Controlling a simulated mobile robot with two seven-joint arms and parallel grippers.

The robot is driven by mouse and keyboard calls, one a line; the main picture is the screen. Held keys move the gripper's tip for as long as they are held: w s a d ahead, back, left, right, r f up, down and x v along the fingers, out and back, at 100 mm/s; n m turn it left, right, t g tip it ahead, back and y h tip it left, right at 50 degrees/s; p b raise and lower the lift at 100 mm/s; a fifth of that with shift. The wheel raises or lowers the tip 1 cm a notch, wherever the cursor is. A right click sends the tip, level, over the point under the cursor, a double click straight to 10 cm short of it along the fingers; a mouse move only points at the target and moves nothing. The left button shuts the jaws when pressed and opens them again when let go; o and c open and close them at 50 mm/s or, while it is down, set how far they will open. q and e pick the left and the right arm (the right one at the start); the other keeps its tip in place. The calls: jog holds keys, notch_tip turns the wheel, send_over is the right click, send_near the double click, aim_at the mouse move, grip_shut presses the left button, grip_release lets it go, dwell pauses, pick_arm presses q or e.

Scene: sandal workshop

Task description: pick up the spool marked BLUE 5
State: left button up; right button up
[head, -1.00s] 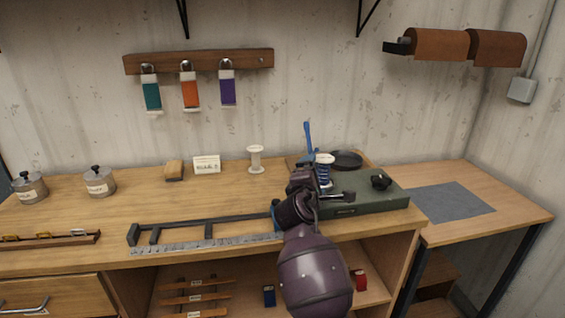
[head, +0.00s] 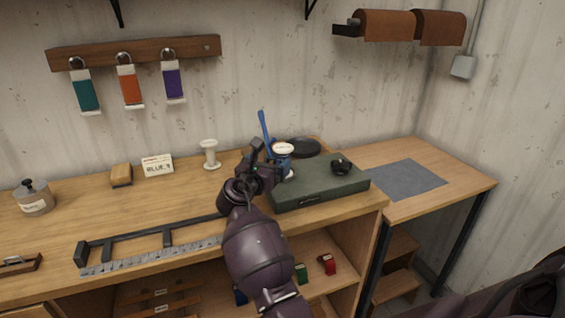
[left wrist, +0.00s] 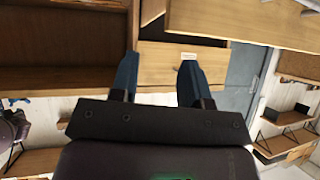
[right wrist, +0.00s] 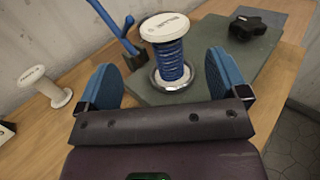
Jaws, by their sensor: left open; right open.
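The spool (head: 283,149) stands upright on the green case, partly hidden behind my right gripper (head: 270,168) in the head view. In the right wrist view the spool (right wrist: 171,60) has white flanges and blue thread; its top lettering is too small to read surely. My right gripper (right wrist: 163,78) is open and empty, its blue fingers to either side of the spool in the picture, with the spool apparently just beyond the tips. My left gripper (left wrist: 158,70) is open and empty, facing drawers and shelving, outside the head view.
A bare white spool (head: 210,155) and a BLUE card (head: 158,166) stand left. A grey mat (head: 403,180) lies right.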

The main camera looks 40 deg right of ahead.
aim_at(283, 148)
jog(key=x, duration=0.3)
jog(key=shift+w+d+r, duration=0.15)
jog(key=shift+d+r, duration=0.05)
jog(key=shift+d, duration=0.2)
jog(key=x, duration=0.3)
jog(key=shift+d+r+b, duration=0.1)
jog(key=shift+d+b, duration=0.2)
jog(key=shift+b, duration=0.05)
jog(key=shift+d, duration=0.35)
jog(key=shift+r, duration=0.1)
jog(key=shift+c, duration=0.3)
jog(key=c, duration=1)
jog(key=shift+r, duration=0.1)
